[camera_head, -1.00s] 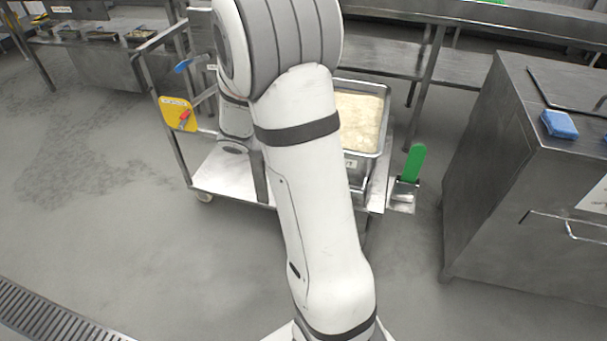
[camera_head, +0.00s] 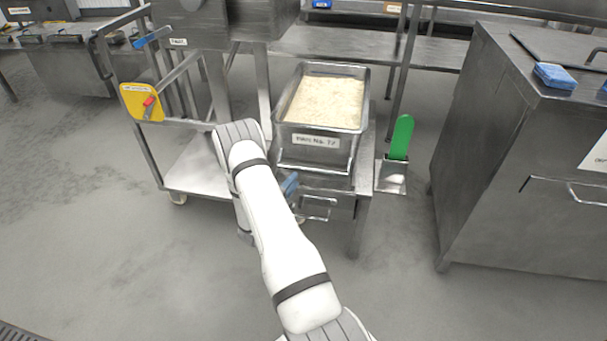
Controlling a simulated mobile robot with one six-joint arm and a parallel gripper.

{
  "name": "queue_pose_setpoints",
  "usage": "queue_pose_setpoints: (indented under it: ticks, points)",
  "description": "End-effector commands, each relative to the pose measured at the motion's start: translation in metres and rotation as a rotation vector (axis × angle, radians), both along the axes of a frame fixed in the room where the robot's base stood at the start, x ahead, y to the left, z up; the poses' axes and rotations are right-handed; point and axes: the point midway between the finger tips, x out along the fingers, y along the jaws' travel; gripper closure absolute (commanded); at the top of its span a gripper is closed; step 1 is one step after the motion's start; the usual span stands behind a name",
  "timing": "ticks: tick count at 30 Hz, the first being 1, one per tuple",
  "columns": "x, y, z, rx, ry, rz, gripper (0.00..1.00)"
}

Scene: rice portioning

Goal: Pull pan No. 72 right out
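My white arm reaches up from the bottom middle and bends just left of the pan. My gripper is hidden behind the arm, so its fingers and any hold cannot be seen. A small blue part (camera_head: 289,184) shows beside the arm, below the pan's left front; I cannot tell what it belongs to.
A green-handled scoop (camera_head: 402,138) stands in a metal holder (camera_head: 391,176) right of the pan. A steel cabinet (camera_head: 490,180) is farther right. A yellow panel with a red lever (camera_head: 150,103) is on the cart's left. The floor in front is clear.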

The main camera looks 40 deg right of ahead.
Motion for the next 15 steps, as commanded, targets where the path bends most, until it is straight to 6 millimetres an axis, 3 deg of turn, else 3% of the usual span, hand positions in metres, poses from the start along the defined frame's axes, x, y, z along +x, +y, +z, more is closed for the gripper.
queue_pose_setpoints:
  ticks: [9,15]
  points:
    - [0.013,-0.048,0.009,-0.001,-0.003,-0.005,0.64]
    - [0.019,-0.065,0.013,0.001,-0.002,-0.004,0.64]
